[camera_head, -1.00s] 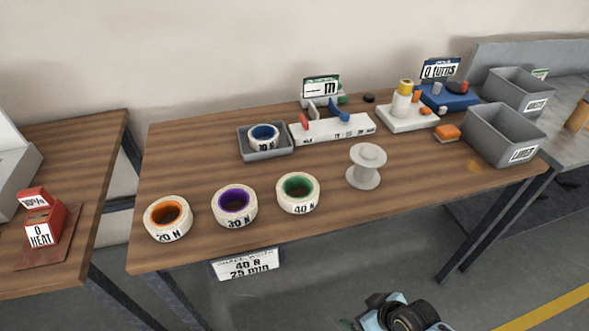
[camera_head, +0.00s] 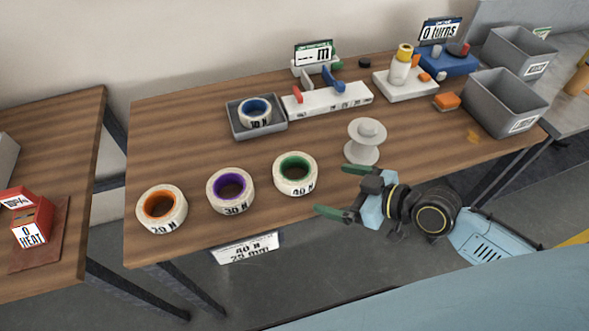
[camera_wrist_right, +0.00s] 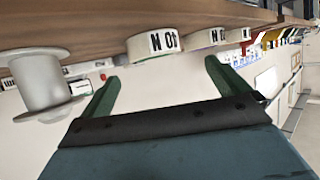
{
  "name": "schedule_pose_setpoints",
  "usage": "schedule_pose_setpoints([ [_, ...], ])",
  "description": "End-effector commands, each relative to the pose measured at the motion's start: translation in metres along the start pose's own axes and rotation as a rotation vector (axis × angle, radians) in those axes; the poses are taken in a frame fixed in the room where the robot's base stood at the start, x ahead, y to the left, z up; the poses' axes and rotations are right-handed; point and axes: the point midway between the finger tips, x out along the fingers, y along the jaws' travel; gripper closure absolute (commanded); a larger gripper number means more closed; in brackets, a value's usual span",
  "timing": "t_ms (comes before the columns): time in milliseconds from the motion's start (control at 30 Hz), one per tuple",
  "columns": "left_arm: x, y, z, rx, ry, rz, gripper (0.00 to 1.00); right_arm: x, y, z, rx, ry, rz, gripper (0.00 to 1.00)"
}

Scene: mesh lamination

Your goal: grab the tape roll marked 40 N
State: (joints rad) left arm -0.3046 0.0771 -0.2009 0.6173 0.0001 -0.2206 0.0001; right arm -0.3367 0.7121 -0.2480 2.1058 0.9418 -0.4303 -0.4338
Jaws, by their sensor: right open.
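The tape roll marked 40 N (camera_head: 296,177) is white with a green core and lies flat near the table's front edge. My right gripper (camera_head: 340,191) is open and empty at the front edge, to the right of this roll and apart from it. In the right wrist view the 40 N roll (camera_wrist_right: 155,44) shows upside down, beyond the gap between the open green fingers (camera_wrist_right: 160,80). The 30 N roll (camera_head: 231,191) with a purple core and the 20 N roll (camera_head: 161,209) with an orange core lie to its left. My left gripper is not in view.
A white spool (camera_head: 365,143) stands close behind my right gripper. A grey tray (camera_head: 237,126) holds the blue-cored 10 N roll (camera_head: 254,112). A white measuring block (camera_head: 327,99) and a grey bin (camera_head: 505,103) stand further back. The table between the rolls and the tray is clear.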

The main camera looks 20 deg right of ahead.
Motion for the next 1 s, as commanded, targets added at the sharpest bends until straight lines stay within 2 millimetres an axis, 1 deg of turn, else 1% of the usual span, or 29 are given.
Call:
schedule_pose_setpoints([
  [33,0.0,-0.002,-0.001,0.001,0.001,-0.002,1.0,-0.001,0.006,-0.004,-0.004,0.018,0.005,0.0],
  [167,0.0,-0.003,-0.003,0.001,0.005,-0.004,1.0,0.004,0.012,-0.009,-0.001,0.046,0.014,0.0],
  [267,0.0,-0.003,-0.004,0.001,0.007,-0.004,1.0,0.018,0.013,-0.01,0.001,0.05,0.015,0.0],
  [400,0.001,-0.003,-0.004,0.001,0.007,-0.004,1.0,0.046,0.013,-0.011,0.001,0.049,0.015,0.0],
  [500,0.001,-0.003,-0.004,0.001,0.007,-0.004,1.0,0.063,0.013,-0.011,0.001,0.047,0.013,0.0],
  [600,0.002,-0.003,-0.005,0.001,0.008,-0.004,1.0,0.075,0.013,-0.011,-0.001,0.046,0.013,0.0],
  [767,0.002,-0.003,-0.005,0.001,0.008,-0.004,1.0,0.084,0.013,-0.01,-0.001,0.044,0.013,0.0],
  [867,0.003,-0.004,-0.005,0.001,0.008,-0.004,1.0,0.096,0.013,-0.008,0.002,0.045,0.012,0.0],
  [1000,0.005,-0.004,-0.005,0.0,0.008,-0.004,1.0,0.117,0.014,-0.005,0.001,0.045,0.012,0.0],
])
